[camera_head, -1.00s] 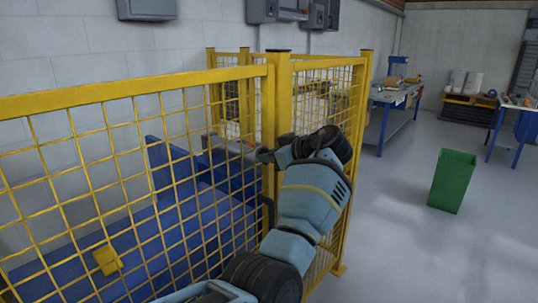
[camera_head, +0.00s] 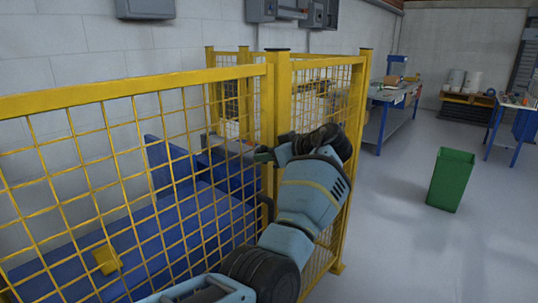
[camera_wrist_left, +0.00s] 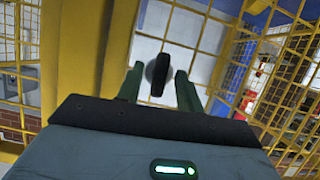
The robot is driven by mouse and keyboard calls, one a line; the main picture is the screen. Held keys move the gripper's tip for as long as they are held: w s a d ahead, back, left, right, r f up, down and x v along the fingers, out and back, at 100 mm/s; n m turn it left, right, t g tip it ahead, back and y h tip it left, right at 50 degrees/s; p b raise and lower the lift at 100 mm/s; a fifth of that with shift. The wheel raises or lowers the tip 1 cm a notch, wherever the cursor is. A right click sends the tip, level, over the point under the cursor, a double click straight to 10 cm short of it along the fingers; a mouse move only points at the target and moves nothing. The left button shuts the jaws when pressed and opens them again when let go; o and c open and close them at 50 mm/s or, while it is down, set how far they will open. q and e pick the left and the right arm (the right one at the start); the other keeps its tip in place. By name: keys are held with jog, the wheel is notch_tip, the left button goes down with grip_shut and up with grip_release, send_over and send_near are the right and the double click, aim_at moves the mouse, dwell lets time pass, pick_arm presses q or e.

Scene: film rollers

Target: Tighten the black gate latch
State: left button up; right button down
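The black gate latch (camera_wrist_left: 158,74) shows in the left wrist view as a dark, rounded knob seen nearly edge-on. My left gripper (camera_wrist_left: 160,84) is open, with one green finger on each side of the latch and visible gaps between. In the head view my left gripper (camera_head: 264,154) is at the yellow gate post (camera_head: 277,110), and I cannot make out the latch there. A dark curved handle (camera_head: 267,209) is lower on the post. My right gripper is in neither view.
Yellow mesh fence panels (camera_head: 120,150) stand to the left and behind the arm, with blue machinery (camera_head: 180,235) behind the mesh. A green bin (camera_head: 450,180) stands on open grey floor at right. A workbench (camera_head: 395,98) is farther back.

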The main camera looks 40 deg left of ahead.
pick_arm(q)
jog(key=shift+d, duration=0.1)
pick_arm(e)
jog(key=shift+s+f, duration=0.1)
pick_arm(q)
jog(key=b+v, duration=0.1)
jog(key=v, duration=0.6)
jog(key=shift+d+r, duration=0.2)
jog(key=shift+d, duration=0.05)
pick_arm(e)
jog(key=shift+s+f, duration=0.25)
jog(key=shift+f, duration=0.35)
